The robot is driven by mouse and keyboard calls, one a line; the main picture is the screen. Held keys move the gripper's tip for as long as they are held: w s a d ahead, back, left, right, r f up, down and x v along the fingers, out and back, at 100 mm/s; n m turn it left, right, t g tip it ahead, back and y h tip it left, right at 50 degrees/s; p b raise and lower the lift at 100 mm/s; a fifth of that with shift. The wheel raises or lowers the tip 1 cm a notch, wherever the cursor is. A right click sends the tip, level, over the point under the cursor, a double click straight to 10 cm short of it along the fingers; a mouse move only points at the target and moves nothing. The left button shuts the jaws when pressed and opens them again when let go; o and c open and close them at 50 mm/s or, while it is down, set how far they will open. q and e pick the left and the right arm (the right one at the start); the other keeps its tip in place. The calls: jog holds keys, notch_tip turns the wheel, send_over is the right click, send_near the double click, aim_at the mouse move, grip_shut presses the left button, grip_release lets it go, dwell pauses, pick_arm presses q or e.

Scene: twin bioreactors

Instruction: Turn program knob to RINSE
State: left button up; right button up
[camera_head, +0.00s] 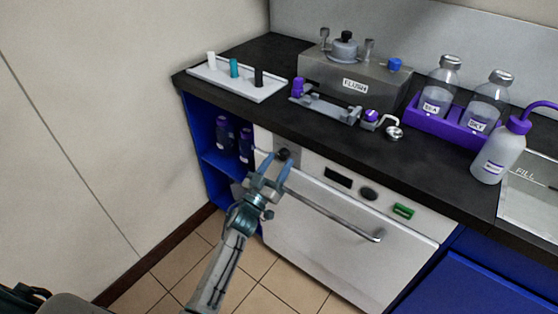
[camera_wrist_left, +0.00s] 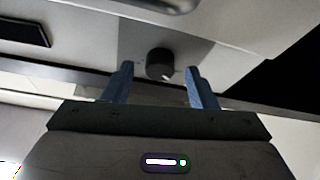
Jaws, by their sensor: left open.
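The program knob (camera_head: 283,154) is a small dark round knob on a grey plate at the left end of the white appliance's front panel. In the left wrist view the knob (camera_wrist_left: 160,64) shows between and beyond the two blue fingers. My left gripper (camera_head: 270,163) is open in front of the knob, and it also shows in the left wrist view (camera_wrist_left: 158,80). The fingers look apart from the knob, one on each side of it in that view. The markings around the knob, including RINSE, are too small to read. My right gripper is not in view.
The white appliance (camera_head: 330,240) has a long door handle (camera_head: 335,216), a dark display (camera_head: 338,177), a dark oval (camera_head: 369,193) and a green button (camera_head: 403,211). The black counter (camera_head: 300,120) overhangs it. A blue open shelf with dark bottles (camera_head: 223,135) stands at left.

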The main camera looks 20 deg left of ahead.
pick_arm(q)
jog(key=shift+w+d+r, duration=0.15)
jog(key=shift+w, duration=0.3)
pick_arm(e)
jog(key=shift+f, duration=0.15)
pick_arm(q)
jog(key=c, duration=1)
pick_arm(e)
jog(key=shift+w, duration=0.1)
